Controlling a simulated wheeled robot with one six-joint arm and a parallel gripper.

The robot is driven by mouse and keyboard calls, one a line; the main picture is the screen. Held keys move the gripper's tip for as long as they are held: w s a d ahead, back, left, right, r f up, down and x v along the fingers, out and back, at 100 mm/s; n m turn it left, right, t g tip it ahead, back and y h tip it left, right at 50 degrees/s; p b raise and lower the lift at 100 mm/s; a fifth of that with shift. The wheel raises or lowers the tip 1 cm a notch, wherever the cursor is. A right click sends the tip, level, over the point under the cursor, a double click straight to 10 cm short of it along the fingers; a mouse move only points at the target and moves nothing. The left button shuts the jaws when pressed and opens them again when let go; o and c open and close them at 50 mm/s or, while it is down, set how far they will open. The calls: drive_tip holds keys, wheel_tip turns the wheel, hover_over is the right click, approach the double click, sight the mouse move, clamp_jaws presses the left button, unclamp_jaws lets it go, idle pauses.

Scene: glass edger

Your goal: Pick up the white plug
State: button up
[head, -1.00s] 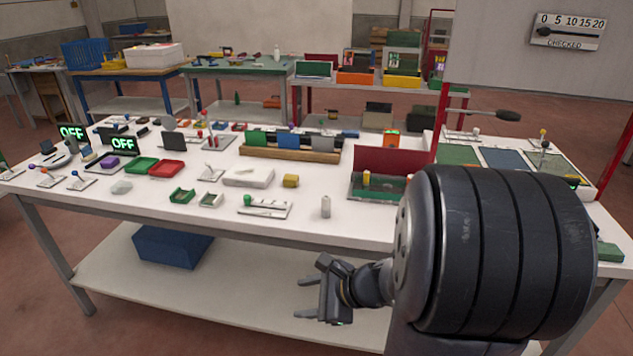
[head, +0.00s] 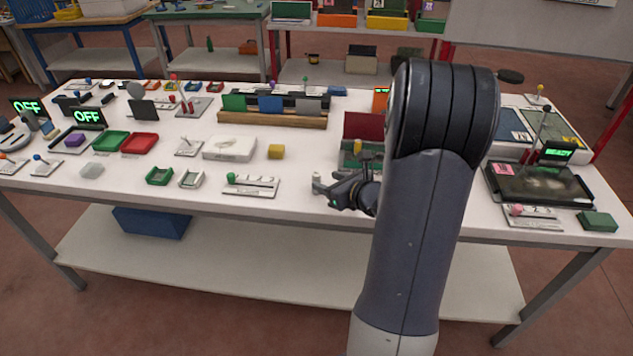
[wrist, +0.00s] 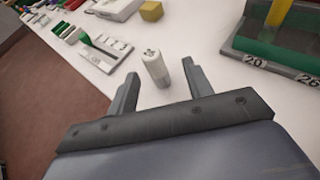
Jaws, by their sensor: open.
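The white plug (wrist: 157,68) is a small upright cylinder with dark marks on its top. It stands on the white table near the front edge. In the wrist view it sits between and just beyond the tips of my open gripper (wrist: 160,76), nearer the right finger. In the head view my gripper (head: 322,192) is low over the table, and the plug (head: 317,178) shows at its fingertips, partly hidden by them. The jaws hold nothing.
A lever panel with a green knob (head: 250,185) lies to the left of the plug. A green tray with a red back (head: 362,128) stands behind my gripper. A yellow block (head: 276,152) and a white case (head: 229,148) lie farther back. The table's front edge is close.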

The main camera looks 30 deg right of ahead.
sight(319, 179)
drive_tip(key=x, duration=0.3)
drive_tip(key=shift+w+a+p, duration=0.35)
drive_tip(key=shift+a, duration=0.15)
drive_tip(key=shift+w+f, duration=0.25)
drive_tip(key=shift+w, duration=0.3)
clamp_jaws()
